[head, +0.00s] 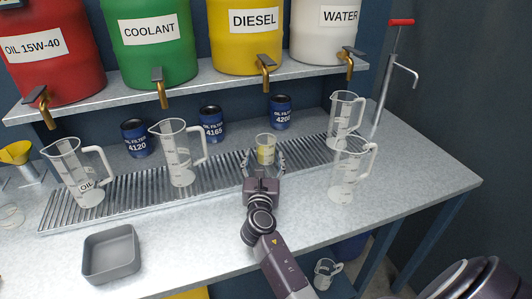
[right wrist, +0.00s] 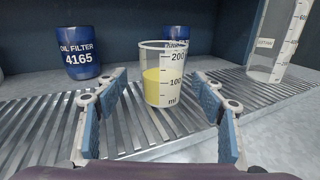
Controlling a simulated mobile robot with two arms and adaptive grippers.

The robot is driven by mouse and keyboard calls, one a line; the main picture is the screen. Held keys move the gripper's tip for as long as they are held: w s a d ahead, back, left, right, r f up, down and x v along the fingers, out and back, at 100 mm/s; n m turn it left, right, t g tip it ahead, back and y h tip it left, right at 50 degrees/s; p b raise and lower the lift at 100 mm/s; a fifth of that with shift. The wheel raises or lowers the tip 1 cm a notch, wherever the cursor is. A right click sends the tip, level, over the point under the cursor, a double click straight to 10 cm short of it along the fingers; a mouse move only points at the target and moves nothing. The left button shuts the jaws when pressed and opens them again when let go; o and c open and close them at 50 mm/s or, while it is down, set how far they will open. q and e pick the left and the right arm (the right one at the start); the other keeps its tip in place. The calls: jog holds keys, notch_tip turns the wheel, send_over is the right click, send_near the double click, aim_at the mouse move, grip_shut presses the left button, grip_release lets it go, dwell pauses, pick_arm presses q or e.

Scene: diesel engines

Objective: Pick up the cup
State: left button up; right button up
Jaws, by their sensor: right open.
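The cup (head: 265,147) is a small clear measuring cup, part filled with yellow liquid, standing upright on the slatted metal grate. In the right wrist view the cup (right wrist: 163,88) shows its printed scale, with the yellow level near the 100 mark. My right gripper (head: 263,162) is open, its blue-padded fingers (right wrist: 158,95) spread to the left and right of the cup. A gap shows on each side, so it is not gripped. The cup stands at or just beyond the fingertips; I cannot tell exactly. My left gripper is not in view.
Clear measuring jugs stand left (head: 178,158) and right (head: 348,168) of the cup. Blue oil filters (right wrist: 80,52) stand behind. Brass taps (head: 264,72) of the drums overhang the back. A grey tray (head: 110,253) is at front left; the bench front is mostly clear.

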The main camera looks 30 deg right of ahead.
aim_at(265, 155)
jog(key=x, duration=0.4)
jog(key=shift+d+f, duration=0.2)
jog(key=shift+c, duration=0.4)
jog(key=c, duration=1.4)
jog(key=shift+r, duration=0.15)
